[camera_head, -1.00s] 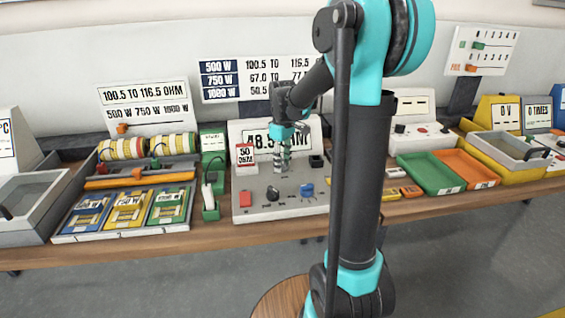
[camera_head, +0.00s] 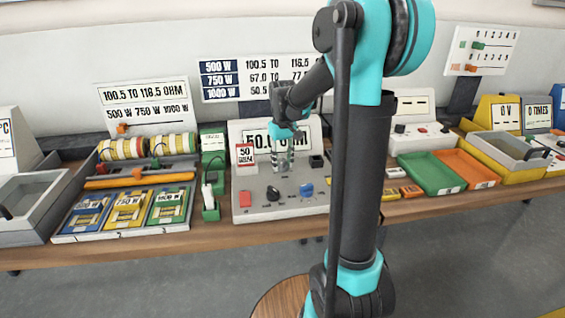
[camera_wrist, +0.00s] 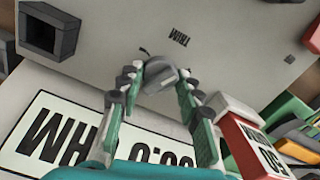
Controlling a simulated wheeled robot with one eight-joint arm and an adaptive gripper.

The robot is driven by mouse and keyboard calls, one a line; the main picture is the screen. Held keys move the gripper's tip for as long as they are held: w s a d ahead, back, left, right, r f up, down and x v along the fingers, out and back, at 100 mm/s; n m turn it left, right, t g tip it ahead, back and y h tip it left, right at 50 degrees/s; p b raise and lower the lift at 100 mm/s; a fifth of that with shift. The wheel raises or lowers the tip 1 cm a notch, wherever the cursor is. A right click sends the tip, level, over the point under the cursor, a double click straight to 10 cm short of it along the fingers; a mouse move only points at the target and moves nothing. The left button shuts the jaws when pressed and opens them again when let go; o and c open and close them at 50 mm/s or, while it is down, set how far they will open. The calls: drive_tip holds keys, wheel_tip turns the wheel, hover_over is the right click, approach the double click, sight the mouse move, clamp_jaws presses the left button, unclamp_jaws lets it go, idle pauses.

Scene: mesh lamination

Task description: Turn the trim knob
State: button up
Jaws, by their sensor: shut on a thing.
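The trim knob (camera_wrist: 158,80) is a small grey knob on the sloping panel of a grey meter box (camera_head: 262,207). The upside-down TRIM label (camera_wrist: 179,37) lies just beyond it in the wrist view. My gripper (camera_head: 283,164) points down at the panel, just in front of the display. In the wrist view its two green-padded fingers are closed around the knob, one on each side. In the head view the gripper covers the knob. The display (camera_head: 262,136) appears to read 50.0 ohm; in the wrist view its digits are partly hidden by my gripper.
A red and white 50 OHM block (camera_head: 245,155) stands close beside my gripper. A black socket (camera_head: 316,161) is on its other side. A red button (camera_head: 245,199), a black knob (camera_head: 270,193) and a blue knob (camera_head: 306,190) are nearer the front.

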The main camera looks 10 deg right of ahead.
sight(282, 161)
idle(0.4)
drive_tip(key=o, duration=1.2)
drive_tip(key=shift+c, duration=0.2)
wheel_tip(282, 161, up, 12)
